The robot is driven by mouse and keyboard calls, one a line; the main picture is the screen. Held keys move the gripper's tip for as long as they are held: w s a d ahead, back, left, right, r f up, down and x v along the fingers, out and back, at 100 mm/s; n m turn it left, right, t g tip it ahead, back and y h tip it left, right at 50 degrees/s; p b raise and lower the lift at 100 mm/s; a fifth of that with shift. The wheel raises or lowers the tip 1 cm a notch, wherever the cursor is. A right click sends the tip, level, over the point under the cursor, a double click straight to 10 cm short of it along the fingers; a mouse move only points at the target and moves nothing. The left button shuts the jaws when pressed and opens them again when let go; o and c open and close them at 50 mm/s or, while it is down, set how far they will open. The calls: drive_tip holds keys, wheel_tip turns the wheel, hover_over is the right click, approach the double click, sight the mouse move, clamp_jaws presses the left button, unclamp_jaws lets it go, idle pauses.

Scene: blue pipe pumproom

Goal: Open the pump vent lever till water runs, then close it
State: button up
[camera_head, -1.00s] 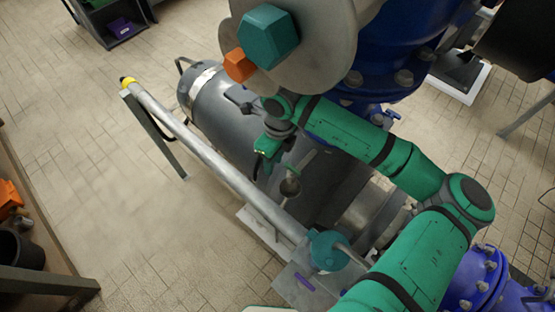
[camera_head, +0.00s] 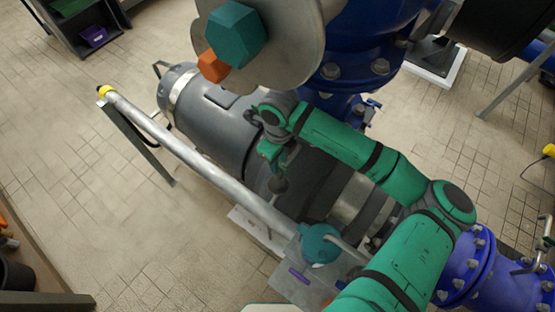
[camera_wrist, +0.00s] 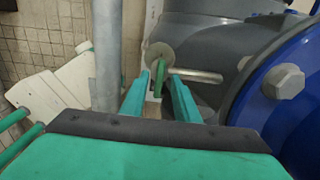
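The likely vent lever, a small green handle (camera_wrist: 160,78), stands in front of a round grey cup or disc (camera_wrist: 158,54) in the wrist view. My gripper (camera_wrist: 160,74) is open, with one teal finger on each side of the green handle. A gap seems to show on both sides, and contact cannot be told. In the head view my gripper (camera_head: 272,156) is just above the grey cup (camera_head: 279,184), beside the pump body, and hides the handle. A thin metal rod (camera_wrist: 200,75) runs right from the cup. No running water shows.
A long grey pipe (camera_head: 200,165) slants past the cup; it rises close to my left finger in the wrist view (camera_wrist: 106,50). A blue flange with large bolts (camera_wrist: 283,82) is close on the right. A grey disc with a teal hexagonal knob (camera_head: 235,33) hangs above.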

clamp_jaws()
drive_tip(key=n, duration=0.3)
drive_tip(key=shift+w+r, duration=0.1)
drive_tip(key=shift+w+n, duration=0.1)
drive_tip(key=shift+n, duration=2.3)
drive_tip(key=shift+d, duration=0.1)
